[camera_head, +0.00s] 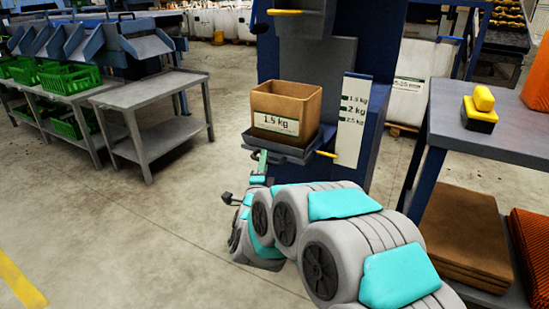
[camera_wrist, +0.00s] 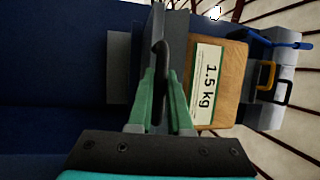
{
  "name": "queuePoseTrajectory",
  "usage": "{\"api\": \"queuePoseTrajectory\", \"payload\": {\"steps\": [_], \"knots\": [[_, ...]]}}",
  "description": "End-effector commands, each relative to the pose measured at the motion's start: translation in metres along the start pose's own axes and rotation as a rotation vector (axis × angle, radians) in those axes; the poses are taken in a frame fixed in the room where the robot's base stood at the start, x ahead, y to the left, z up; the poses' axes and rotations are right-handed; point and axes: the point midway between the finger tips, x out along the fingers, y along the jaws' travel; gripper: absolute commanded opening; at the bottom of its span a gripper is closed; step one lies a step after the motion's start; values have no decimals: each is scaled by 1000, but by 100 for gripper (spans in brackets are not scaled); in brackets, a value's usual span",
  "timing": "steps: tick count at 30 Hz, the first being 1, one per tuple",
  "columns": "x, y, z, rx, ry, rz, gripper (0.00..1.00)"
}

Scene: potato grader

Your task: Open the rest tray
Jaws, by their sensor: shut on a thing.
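A dark grey tray (camera_head: 292,151) sticks out from the front of a blue machine (camera_head: 270,62), with a cardboard box (camera_head: 287,100) labelled 1.5 kg standing on it. No label names the rest tray; this is the tray at my gripper. My gripper (camera_head: 261,160) is at its front left, below the box. In the wrist view, the green fingers of my gripper (camera_wrist: 163,80) are shut on a dark curved handle (camera_wrist: 161,50) beside the tray's grey edge (camera_wrist: 178,40). The box (camera_wrist: 218,85) shows just right of it. The fingers partly hide the handle.
A yellow handle (camera_head: 327,154) sits at the tray's right, near a white weight scale (camera_head: 351,118). A table (camera_head: 490,140) with a yellow and black item (camera_head: 480,108) stands at right. A grey bench (camera_head: 150,95) stands at left. The floor between is clear.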

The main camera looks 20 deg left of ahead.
Motion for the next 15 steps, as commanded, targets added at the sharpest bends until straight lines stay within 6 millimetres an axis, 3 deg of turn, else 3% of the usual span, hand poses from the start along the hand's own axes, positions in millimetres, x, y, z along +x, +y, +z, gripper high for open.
{"api": "queuePoseTrajectory", "payload": {"steps": [6,15], "knots": [[-38,-4,17,2,-3,4,0],[-61,-10,25,0,-2,6,0]]}}
